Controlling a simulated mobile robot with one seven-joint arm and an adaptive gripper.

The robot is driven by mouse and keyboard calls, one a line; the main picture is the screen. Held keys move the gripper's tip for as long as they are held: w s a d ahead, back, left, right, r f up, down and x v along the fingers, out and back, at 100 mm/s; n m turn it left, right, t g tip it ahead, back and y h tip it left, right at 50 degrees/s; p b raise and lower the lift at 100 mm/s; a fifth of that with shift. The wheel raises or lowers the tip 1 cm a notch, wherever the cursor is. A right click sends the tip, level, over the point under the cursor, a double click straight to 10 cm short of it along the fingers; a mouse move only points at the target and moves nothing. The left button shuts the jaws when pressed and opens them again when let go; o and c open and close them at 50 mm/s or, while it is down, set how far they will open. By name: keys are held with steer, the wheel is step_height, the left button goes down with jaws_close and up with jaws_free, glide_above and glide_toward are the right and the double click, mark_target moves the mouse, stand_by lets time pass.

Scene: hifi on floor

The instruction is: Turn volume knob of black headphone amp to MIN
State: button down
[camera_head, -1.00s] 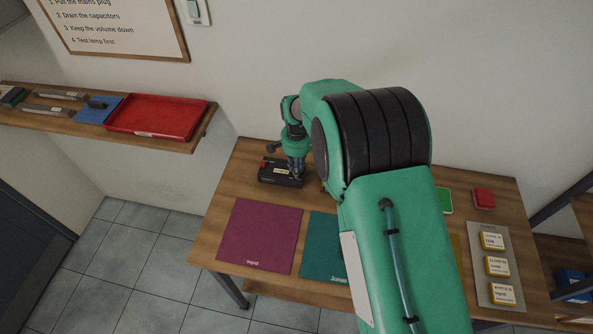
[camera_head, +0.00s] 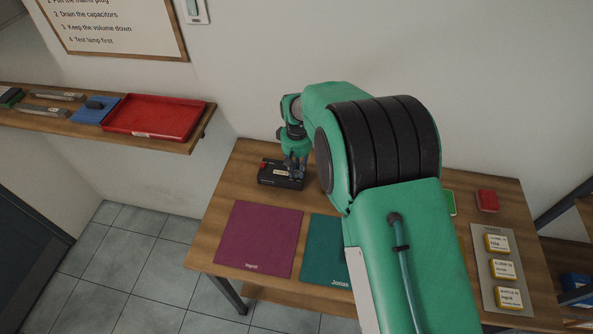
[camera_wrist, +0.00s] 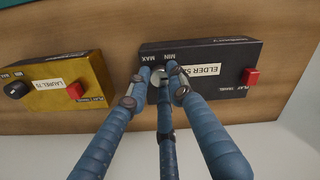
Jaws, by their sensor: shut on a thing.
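The black headphone amp (camera_head: 268,180) stands at the back left of the wooden table. In the wrist view the black amp (camera_wrist: 222,60) shows a pale label beginning "ELDER", a red button (camera_wrist: 250,77) and the marks MAX and MIN beside the knob. My gripper (camera_wrist: 166,74) has blue fingers closed around the volume knob, which they mostly hide; its pointer cannot be read. In the head view my gripper (camera_head: 294,167) is over the right part of the amp.
A yellow unit (camera_wrist: 52,82) with a black knob and red button is beside the amp in the wrist view. A purple mat (camera_head: 258,238) and a teal mat (camera_head: 325,245) lie in front. A red tray (camera_head: 155,118) is on the left shelf.

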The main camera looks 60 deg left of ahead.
mark_target(297, 172)
steer(key=n, duration=0.5)
steer(key=shift+b, duration=0.3)
steer(key=c, duration=1.5)
jaws_free()
steer(key=shift+c, duration=0.2)
steer(key=shift+r, duration=0.15)
step_height(297, 172, up, 12)
steer(key=shift+w, duration=0.15)
